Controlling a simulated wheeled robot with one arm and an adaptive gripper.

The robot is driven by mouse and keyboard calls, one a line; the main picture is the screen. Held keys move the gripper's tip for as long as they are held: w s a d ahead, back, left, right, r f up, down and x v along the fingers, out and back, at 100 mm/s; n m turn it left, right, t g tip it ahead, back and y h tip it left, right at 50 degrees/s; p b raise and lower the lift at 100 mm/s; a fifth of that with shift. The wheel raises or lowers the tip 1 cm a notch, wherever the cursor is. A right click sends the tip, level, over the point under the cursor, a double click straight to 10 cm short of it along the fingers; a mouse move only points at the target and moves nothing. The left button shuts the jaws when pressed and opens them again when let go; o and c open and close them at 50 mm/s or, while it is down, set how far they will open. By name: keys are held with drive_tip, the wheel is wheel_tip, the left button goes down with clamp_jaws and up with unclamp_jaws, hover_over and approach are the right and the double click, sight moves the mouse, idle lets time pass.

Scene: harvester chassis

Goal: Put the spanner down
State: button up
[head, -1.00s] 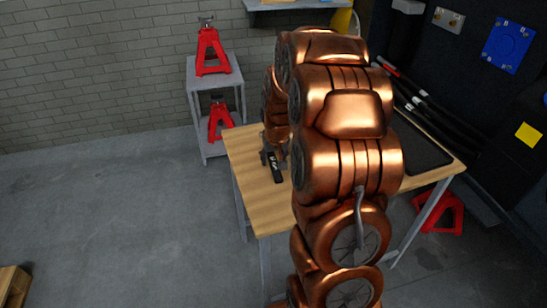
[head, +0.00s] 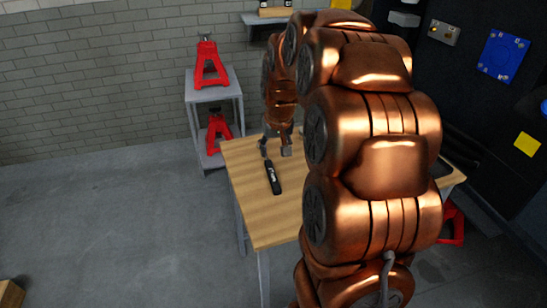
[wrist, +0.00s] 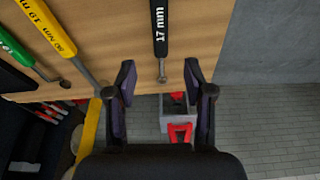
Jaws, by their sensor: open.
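The spanner (head: 273,178), with a black handle, lies flat on the wooden table (head: 246,202) near its left edge. In the wrist view its handle (wrist: 160,30) reads "17 mm", and its short metal end points towards my gripper. My gripper (wrist: 160,78) is open and empty, its two dark fingers spread on either side of the line of that metal end. In the head view my gripper (head: 276,150) is just beyond the spanner's far end, apart from it. My arm hides much of the table's right side.
A yellow-handled tool (wrist: 47,27) and a green-handled tool (wrist: 14,47) lie on the table in the wrist view. A grey stand (head: 217,97) with red jacks (head: 210,65) is behind the table. Open floor lies to the left.

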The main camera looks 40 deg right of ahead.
drive_tip(key=s+a+r+n+g+y, duration=0.1)
drive_tip(key=s+a+n+g, duration=0.15)
drive_tip(key=s+a, duration=1.2)
drive_tip(key=s+a+f+n+g, duration=0.1)
drive_tip(key=s+a, duration=0.3)
drive_tip(key=s, duration=0.3)
drive_tip(key=s+a+f+n+g, duration=0.1)
drive_tip(key=s+a, duration=0.3)
drive_tip(key=s, duration=0.4)
drive_tip(key=shift+s+a+f, duration=0.15)
drive_tip(key=shift+s+a, duration=0.1)
drive_tip(key=shift+a, duration=0.05)
drive_tip(key=shift+g, duration=0.25)
